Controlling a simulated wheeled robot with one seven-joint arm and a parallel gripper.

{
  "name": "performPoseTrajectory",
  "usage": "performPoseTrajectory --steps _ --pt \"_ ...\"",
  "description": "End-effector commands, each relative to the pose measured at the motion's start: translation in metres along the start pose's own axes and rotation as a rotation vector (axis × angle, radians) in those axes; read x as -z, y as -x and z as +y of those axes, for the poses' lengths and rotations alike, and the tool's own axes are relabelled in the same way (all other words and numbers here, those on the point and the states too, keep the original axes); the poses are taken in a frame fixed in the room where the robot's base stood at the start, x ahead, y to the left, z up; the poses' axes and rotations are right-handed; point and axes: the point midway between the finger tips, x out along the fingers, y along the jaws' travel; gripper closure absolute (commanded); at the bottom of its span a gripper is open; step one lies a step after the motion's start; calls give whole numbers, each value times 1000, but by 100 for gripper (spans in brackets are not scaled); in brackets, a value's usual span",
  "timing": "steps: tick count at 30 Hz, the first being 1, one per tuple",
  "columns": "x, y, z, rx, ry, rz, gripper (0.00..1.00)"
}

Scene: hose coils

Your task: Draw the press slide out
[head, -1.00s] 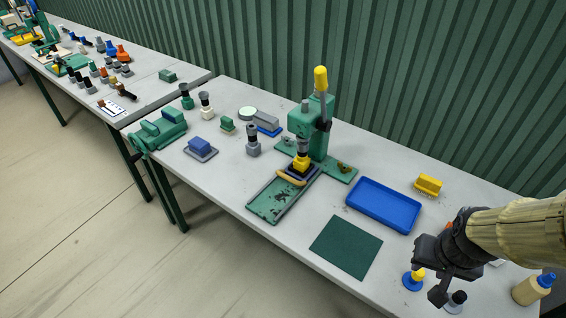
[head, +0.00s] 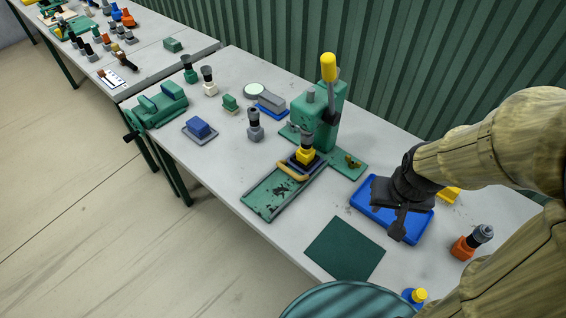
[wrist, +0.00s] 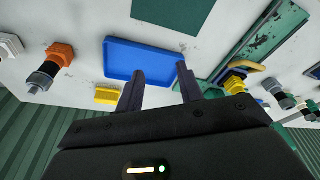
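The green press (head: 306,122) stands near the back of the table, with a grey lever and a yellow grip (head: 329,67) pointing up. Its slide (head: 312,169) sits at the press end of a green channel (head: 268,196), which runs toward the table's front edge. The slide has a tan bar handle (head: 291,172) and carries a yellow block with a dark fitting (head: 306,150). My gripper (head: 392,218) is over the blue tray, to the right of the slide and apart from it. In the wrist view its fingers (wrist: 160,72) are spread and empty; the handle (wrist: 250,69) shows to their right.
The blue tray (head: 426,232) lies below my gripper. A dark green mat (head: 345,249) lies front left of it. An orange fitting (head: 464,246) and a yellow block (head: 451,194) are to the right. A grey fitting (head: 254,127) stands left of the press.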

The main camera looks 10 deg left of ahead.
Motion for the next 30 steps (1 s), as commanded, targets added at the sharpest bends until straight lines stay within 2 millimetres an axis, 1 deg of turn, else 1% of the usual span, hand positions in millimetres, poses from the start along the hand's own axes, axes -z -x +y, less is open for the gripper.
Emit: performPoseTrajectory --steps 5,8,11,13,14,17,18,20,21,23,24,27,30 --pt "0 0 0 0 0 0 63" --pt "5 1 -4 2 22 -2 63" --pt "22 3 -16 6 91 -12 63" --pt "40 4 -32 9 178 -23 63" --pt "49 5 -42 11 223 -30 63" --pt "82 7 -79 11 395 -52 63" --pt "95 7 -96 9 470 -61 63" --pt "111 6 -124 5 581 -74 63" --pt "121 6 -144 1 653 -82 63" --pt "132 6 -174 -7 761 -92 63" --pt "138 5 -194 -14 827 -99 63" --pt "147 4 -235 -30 959 -109 63" --pt "150 3 -259 -40 1035 -113 63"
